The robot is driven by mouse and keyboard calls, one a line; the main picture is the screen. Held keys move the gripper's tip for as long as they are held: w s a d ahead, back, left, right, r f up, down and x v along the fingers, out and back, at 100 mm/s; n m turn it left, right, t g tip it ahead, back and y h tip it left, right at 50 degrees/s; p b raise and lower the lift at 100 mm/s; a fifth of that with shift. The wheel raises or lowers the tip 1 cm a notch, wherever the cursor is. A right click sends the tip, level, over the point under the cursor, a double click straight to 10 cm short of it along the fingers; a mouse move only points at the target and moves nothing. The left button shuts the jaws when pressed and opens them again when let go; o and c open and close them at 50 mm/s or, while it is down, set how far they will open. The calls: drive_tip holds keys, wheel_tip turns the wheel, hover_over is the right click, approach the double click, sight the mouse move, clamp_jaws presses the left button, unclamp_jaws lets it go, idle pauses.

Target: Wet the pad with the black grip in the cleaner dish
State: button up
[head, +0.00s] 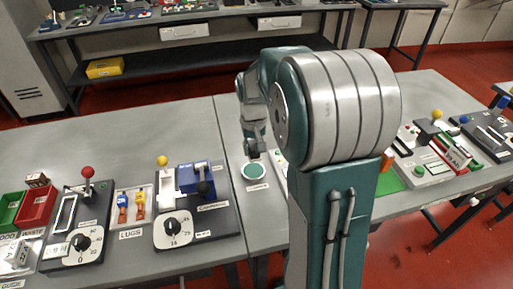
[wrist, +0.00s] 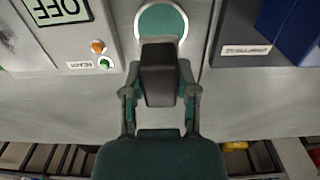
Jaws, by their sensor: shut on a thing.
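The cleaner dish is a round white-rimmed dish with a green inside (head: 254,171), on the grey table left of my arm. In the wrist view the dish (wrist: 180,22) shows at the top centre. My gripper (wrist: 160,95) is shut on the black grip (wrist: 158,78), a dark block between its fingers. In the head view my gripper (head: 254,150) is just behind the dish in the picture. The grip's far end overlaps the dish's lower edge in the wrist view. The pad's wet face is hidden, and I cannot tell whether it touches the dish.
A panel with a black dial (head: 172,227) and a blue block (head: 197,178) stand left of the dish. A lug tray (head: 133,212) and a red bin (head: 36,207) are farther left. In the wrist view a grey box marked OFF (wrist: 75,30) is beside the dish.

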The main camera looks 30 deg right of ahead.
sight(253, 170)
drive_tip(key=shift+a+f, duration=0.15)
drive_tip(key=shift+f, duration=2.55)
drive_tip(key=shift+f, duration=0.5)
drive_tip(key=shift+r, duration=0.1)
drive_tip(key=shift+r, duration=3.45)
